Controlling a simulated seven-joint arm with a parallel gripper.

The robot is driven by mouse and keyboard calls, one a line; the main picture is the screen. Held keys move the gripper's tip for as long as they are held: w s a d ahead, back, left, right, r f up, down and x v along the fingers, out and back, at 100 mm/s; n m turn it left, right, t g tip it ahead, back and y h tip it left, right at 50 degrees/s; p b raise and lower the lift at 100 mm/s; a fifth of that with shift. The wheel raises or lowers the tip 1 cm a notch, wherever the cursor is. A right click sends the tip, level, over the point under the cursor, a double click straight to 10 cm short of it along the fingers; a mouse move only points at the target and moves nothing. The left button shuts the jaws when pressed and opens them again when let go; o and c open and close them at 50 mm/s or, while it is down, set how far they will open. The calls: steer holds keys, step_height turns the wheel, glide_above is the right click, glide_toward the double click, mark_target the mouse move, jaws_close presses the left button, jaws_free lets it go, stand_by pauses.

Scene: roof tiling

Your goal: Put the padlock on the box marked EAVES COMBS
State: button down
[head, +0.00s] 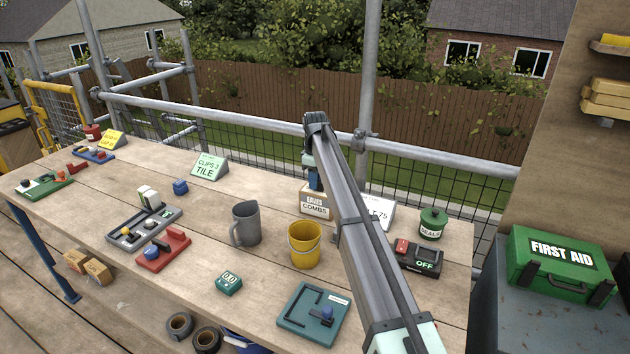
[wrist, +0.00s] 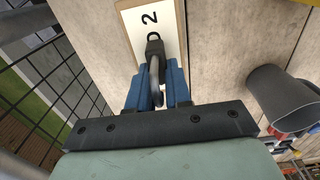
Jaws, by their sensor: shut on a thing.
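The box marked EAVES COMBS (head: 314,211) is a small brown carton with a white label, standing toward the back of the bench. My gripper (head: 315,180) is over or just behind the box in the head view, mostly covered by my arm. In the wrist view, my gripper's blue fingers (wrist: 158,88) are shut on the padlock (wrist: 155,46), which has a dark part and a curved grey part between the fingers.
A grey mug (head: 246,224) and yellow bucket (head: 305,244) stand left of and in front of the box. A white sign (head: 381,214), green tin (head: 432,224) and switch box marked OFF (head: 418,259) are to the right. A teal tray (head: 297,329) lies in front.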

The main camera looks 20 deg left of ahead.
steer(key=shift+f, duration=0.1)
steer(key=c, duration=1.1)
jaws_free()
steer(key=shift+o, duration=0.2)
step_height(320, 180, up, 12)
steer(key=shift+r, duration=0.2)
